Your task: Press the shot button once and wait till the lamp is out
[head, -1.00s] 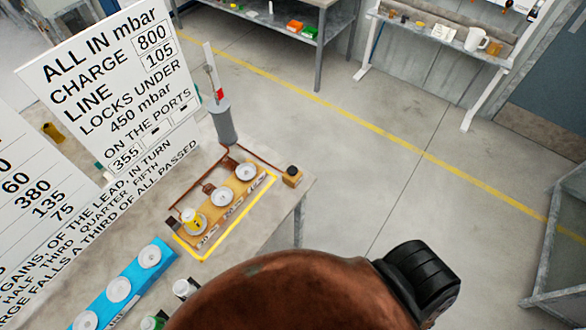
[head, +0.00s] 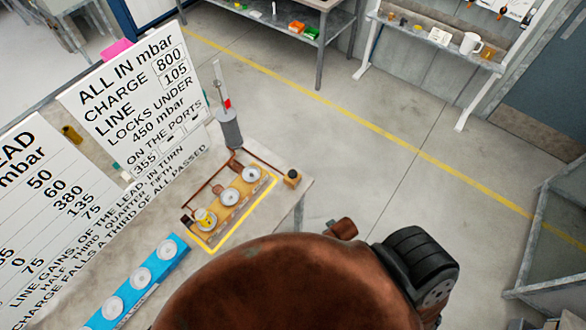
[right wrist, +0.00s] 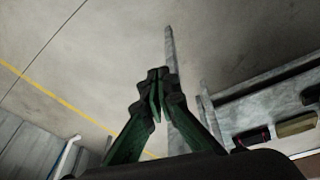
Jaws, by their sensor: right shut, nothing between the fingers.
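A small wooden box with a black button-like top (head: 292,178) sits at the right corner of the bench; it may be the shot button. Beside it is a tan pump block (head: 229,198) with several round white discs, framed by a yellow outline. A yellow piece (head: 205,218) sits on its near-left disc. A grey cylinder with a thin post and a red part (head: 227,104) stands behind the block. I cannot make out a lit lamp. My right gripper (right wrist: 154,78) is shut and empty in the right wrist view, over floor, away from the bench. My left gripper is not in view.
White boards with printed text (head: 150,90) stand along the bench's left side. A blue block (head: 140,284) with white discs lies at lower left. A large brown arm part of mine covers the bottom middle. Open floor (head: 400,190) lies right of the bench.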

